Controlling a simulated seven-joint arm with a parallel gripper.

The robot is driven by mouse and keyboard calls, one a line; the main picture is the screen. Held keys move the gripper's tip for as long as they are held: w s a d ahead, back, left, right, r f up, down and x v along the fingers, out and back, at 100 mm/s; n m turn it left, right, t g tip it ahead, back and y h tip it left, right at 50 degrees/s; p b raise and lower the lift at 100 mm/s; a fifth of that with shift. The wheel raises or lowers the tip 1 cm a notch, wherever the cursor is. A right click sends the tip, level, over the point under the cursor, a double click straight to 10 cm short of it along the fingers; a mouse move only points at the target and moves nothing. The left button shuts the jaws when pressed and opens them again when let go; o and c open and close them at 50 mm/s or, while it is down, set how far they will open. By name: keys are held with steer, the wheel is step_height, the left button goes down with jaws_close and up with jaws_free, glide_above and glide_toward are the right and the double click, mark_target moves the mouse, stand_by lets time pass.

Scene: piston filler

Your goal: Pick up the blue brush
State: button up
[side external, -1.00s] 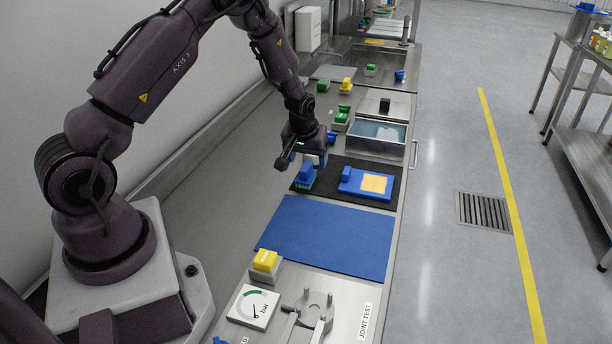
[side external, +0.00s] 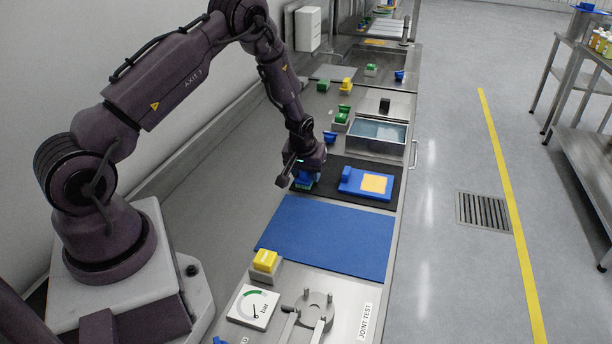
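A blue brush (side external: 303,184) stands on the left end of the black mat, and only its lower part shows. My gripper (side external: 305,172) is right down over it, pointing downward, and hides its top. The fingers are dark and small here, so I cannot tell whether they are open around the brush or shut on it. The brush appears to rest on the mat.
A blue block with a yellow-orange pad (side external: 366,183) lies on the black mat (side external: 390,170), to the right. A blue mat (side external: 325,237) lies in front, bare. A steel basin (side external: 377,148) stands behind. A smaller blue piece (side external: 330,137) and green and yellow items are further back.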

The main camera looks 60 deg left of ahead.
steer(key=shift+r, duration=0.15)
steer(key=shift+c, duration=0.4)
steer(key=shift+r, duration=0.25)
step_height(320, 180, up, 3)
steer(key=shift+f, duration=0.2)
steer(key=s+d+r, duration=0.6)
steer(key=s+r, duration=0.3)
steer(key=s, duration=0.3)
steer(key=shift+s+d+r, duration=0.2)
steer(key=shift+s+r, duration=0.05)
steer(key=shift+r, duration=0.05)
